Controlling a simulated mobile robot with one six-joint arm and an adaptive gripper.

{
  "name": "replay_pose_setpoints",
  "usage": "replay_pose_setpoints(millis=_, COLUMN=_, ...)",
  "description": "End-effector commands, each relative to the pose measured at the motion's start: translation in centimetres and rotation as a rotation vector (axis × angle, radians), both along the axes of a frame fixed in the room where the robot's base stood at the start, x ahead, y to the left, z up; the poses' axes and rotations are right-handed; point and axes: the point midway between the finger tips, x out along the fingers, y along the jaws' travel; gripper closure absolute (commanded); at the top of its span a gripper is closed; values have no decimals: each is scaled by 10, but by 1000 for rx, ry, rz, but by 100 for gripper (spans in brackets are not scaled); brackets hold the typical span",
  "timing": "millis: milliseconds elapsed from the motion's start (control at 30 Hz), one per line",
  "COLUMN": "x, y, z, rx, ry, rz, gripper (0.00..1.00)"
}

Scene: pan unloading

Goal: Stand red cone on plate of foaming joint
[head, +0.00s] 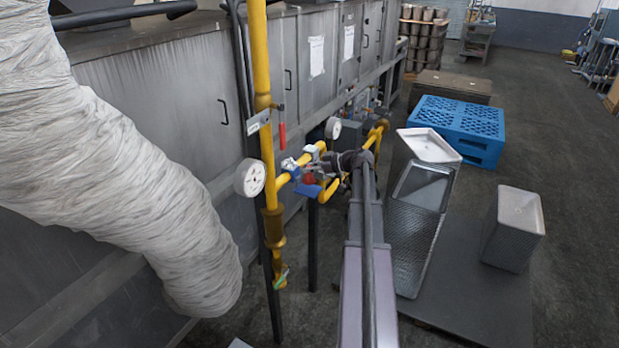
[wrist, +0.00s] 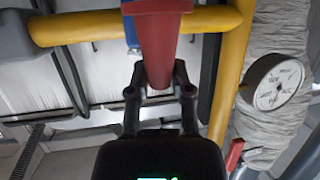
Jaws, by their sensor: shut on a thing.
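My gripper (wrist: 158,78) is shut on the red cone (wrist: 159,45) in the wrist view. The fingers grip its narrow end, and its wider end points to the top of the picture. In the head view my gripper (head: 318,176) is beside the yellow pipes, with a small red piece (head: 309,178) at its tip that looks like the cone. I cannot make out the plate of the foaming joint for certain in either view.
Yellow pipes (head: 262,90) with round gauges (head: 249,178) and a blue piece (head: 308,191) stand close around my gripper. A large wrapped duct (head: 130,170) hangs at left. Metal pans (head: 425,190) and a blue crate (head: 458,125) are at right.

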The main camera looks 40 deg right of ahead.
Motion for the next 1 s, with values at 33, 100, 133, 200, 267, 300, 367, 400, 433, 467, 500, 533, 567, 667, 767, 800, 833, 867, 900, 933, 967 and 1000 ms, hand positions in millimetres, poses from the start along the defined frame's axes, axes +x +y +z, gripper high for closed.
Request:
replay_pose_setpoints(millis=33, x=1, y=-1, z=-7, rx=0, ry=0, rz=0, gripper=100)
replay_pose_setpoints(millis=100, x=0, y=0, z=-13, rx=0, ry=0, rz=0, gripper=100)
replay_pose_setpoints(millis=133, x=0, y=-1, z=-16, rx=0, ry=0, rz=0, gripper=100)
replay_pose_setpoints(millis=200, x=0, y=-1, z=-23, rx=0, ry=0, rz=0, gripper=100)
replay_pose_setpoints(millis=267, x=0, y=-1, z=-27, rx=0, ry=0, rz=0, gripper=100)
replay_pose_setpoints(millis=300, x=0, y=-1, z=-30, rx=0, ry=0, rz=0, gripper=100)
replay_pose_setpoints(millis=367, x=0, y=-1, z=-33, rx=0, ry=0, rz=-1, gripper=100)
replay_pose_setpoints(millis=400, x=0, y=-1, z=-34, rx=0, ry=0, rz=-1, gripper=100)
replay_pose_setpoints(millis=433, x=0, y=-1, z=-35, rx=0, ry=0, rz=-1, gripper=100)
replay_pose_setpoints(millis=467, x=0, y=-1, z=-36, rx=0, ry=0, rz=-1, gripper=100)
replay_pose_setpoints(millis=500, x=0, y=-1, z=-36, rx=0, ry=0, rz=-1, gripper=100)
replay_pose_setpoints(millis=533, x=0, y=-1, z=-36, rx=0, ry=0, rz=-1, gripper=100)
replay_pose_setpoints(millis=567, x=0, y=-1, z=-36, rx=0, ry=0, rz=-1, gripper=100)
replay_pose_setpoints(millis=667, x=0, y=-1, z=-35, rx=0, ry=0, rz=-1, gripper=100)
replay_pose_setpoints(millis=767, x=0, y=-1, z=-35, rx=0, ry=0, rz=-1, gripper=100)
replay_pose_setpoints(millis=800, x=0, y=-1, z=-35, rx=0, ry=0, rz=-1, gripper=100)
replay_pose_setpoints(millis=833, x=0, y=-1, z=-35, rx=0, ry=0, rz=-1, gripper=100)
replay_pose_setpoints(millis=867, x=0, y=-1, z=-36, rx=0, ry=0, rz=-1, gripper=100)
replay_pose_setpoints(millis=900, x=0, y=-1, z=-37, rx=1, ry=0, rz=-1, gripper=100)
replay_pose_setpoints(millis=933, x=0, y=-1, z=-37, rx=1, ry=0, rz=-1, gripper=69)
replay_pose_setpoints(millis=967, x=0, y=-1, z=-37, rx=0, ry=0, rz=-1, gripper=60)
replay_pose_setpoints(millis=1000, x=0, y=-2, z=-37, rx=0, ry=0, rz=-2, gripper=48)
